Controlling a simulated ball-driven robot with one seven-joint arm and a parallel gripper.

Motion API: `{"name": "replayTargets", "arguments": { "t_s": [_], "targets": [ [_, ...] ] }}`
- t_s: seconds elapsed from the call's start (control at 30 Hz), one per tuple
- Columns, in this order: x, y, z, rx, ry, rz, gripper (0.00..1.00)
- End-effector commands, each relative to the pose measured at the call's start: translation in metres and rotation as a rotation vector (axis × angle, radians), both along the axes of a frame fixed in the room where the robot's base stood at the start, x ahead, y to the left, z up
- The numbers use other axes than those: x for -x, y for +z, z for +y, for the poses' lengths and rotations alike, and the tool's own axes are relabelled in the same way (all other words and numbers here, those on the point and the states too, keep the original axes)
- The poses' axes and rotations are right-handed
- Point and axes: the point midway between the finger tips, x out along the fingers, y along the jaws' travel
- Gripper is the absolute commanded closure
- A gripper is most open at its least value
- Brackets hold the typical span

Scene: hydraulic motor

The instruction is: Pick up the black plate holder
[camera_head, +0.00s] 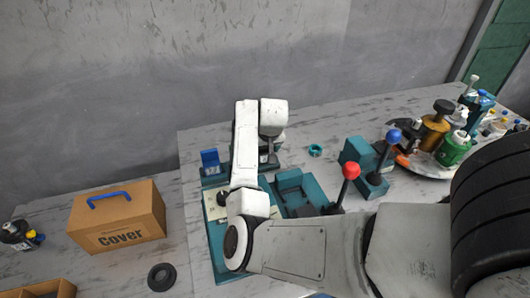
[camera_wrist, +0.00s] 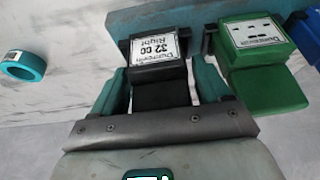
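The black plate holder (camera_wrist: 155,55) is a dark block with a white label reading "Right 32 CC". In the wrist view it stands at a teal rack (camera_wrist: 125,22), between the two teal fingers of my gripper (camera_wrist: 161,68). One finger is on each side of the block, and narrow gaps seem to show beside it. In the head view my gripper (camera_head: 269,160) points down at the back of the table, and my arm hides most of the holder.
A green holder (camera_wrist: 262,75) stands close to the right finger, with a blue holder (camera_wrist: 305,35) beyond it. A teal ring (camera_wrist: 22,66) lies on the marble table. A red-knobbed lever (camera_head: 350,171), a blue-knobbed lever (camera_head: 393,137) and a cardboard box (camera_head: 117,222) stand around.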

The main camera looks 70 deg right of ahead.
Motion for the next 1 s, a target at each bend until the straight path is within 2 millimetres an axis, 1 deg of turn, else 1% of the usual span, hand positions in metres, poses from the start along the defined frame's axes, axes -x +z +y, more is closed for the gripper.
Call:
{"name": "replayTargets", "arguments": {
  "t_s": [0.03,0.07,0.43,0.77,0.87,1.0],
  "targets": [
    [0.000,0.000,0.000,0.000,0.000,0.000,0.29],
    [0.000,0.000,0.000,0.000,0.000,0.000,0.32],
    [0.000,0.000,0.000,0.000,0.000,0.000,0.67],
    [0.000,0.003,0.000,0.000,0.000,0.000,0.68],
    [-0.001,0.009,0.000,0.001,0.001,0.000,0.68],
    [-0.001,0.026,-0.001,0.004,0.000,-0.002,0.68]
  ]
}}
